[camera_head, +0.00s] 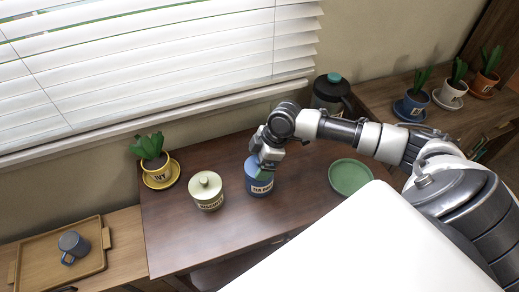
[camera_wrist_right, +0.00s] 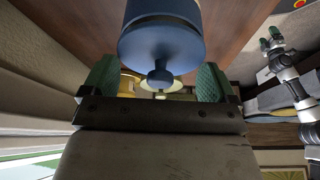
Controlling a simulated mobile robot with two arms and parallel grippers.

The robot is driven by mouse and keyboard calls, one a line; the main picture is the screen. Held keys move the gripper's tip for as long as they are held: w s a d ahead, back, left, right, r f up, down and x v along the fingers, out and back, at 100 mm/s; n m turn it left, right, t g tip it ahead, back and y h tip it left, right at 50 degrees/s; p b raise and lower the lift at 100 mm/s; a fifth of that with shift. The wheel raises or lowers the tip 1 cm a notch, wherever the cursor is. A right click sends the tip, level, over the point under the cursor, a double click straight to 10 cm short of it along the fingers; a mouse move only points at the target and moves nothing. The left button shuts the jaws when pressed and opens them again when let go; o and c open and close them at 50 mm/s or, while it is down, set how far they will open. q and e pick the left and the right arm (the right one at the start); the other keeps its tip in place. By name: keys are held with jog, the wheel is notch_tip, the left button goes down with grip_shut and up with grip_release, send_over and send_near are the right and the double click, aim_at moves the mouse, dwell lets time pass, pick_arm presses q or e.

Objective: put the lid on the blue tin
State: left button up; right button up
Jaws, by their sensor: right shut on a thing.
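The blue tin (camera_head: 258,181) stands upright on the dark desk with a label on its front. My right gripper (camera_head: 268,160) is over its top, coming from the right. In the right wrist view the blue lid (camera_wrist_right: 160,50), with a round knob, lies between the green finger pads of my right gripper (camera_wrist_right: 157,82). The gripper is shut on the lid. A dark line shows between the lid and the tin (camera_wrist_right: 162,10); I cannot tell whether they touch. My left gripper (camera_wrist_right: 270,39) shows small in the right wrist view, its pads apart, with nothing seen between them.
A cream-green lidded tin (camera_head: 207,192) stands just left of the blue tin. A yellow ivy pot (camera_head: 157,166) is further left, and a green plate (camera_head: 350,177) is to the right. A dark jug (camera_head: 330,95) stands behind. A wooden tray (camera_head: 32,262) holds a blue mug (camera_head: 73,244).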

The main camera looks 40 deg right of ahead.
dwell(0.3)
jog(key=o, duration=0.6)
jog(key=shift+o, duration=0.2)
jog(key=shift+r+p, duration=3.5)
jog(key=shift+p, duration=0.35)
jog(key=shift+c, duration=0.2)
grip_shut()
jog(key=shift+f, duration=0.2)
